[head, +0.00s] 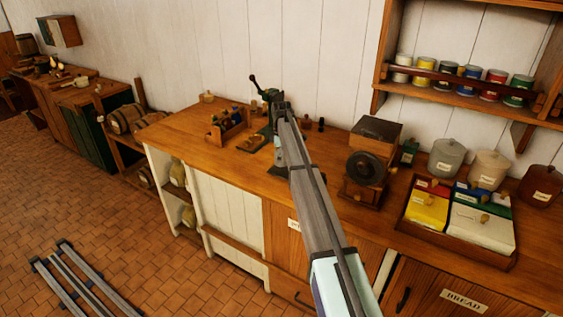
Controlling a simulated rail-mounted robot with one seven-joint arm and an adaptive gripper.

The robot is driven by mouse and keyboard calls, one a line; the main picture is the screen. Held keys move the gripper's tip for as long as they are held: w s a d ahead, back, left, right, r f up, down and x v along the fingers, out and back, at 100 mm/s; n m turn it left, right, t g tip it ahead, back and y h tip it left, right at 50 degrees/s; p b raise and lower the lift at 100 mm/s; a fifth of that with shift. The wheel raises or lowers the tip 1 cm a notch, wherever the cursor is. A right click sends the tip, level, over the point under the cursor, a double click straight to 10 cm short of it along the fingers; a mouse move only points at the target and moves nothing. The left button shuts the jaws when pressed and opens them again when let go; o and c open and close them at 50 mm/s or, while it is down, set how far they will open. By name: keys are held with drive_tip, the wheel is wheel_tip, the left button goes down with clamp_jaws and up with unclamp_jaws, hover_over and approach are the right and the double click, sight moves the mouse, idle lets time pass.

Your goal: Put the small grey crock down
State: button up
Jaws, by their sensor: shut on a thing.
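My arm reaches from the lower middle over the wooden counter (240,178). My gripper (281,168) is at its far end, low over the counter between the bottle rack and the coffee mill, and partly hidden behind my own arm. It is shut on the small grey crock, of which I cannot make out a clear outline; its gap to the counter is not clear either. A different, larger grey crock (446,158) with a lid and label stands at the right.
A tray (455,250) of coloured boxes stands farther right. The counter's left end is mostly bare.

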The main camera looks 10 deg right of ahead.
drive_tip(key=shift+f, duration=1.15)
drive_tip(key=shift+f, duration=0.1)
drive_tip(key=o, duration=1.5)
wheel_tip(320, 180, up, 12)
drive_tip(key=b, duration=0.3)
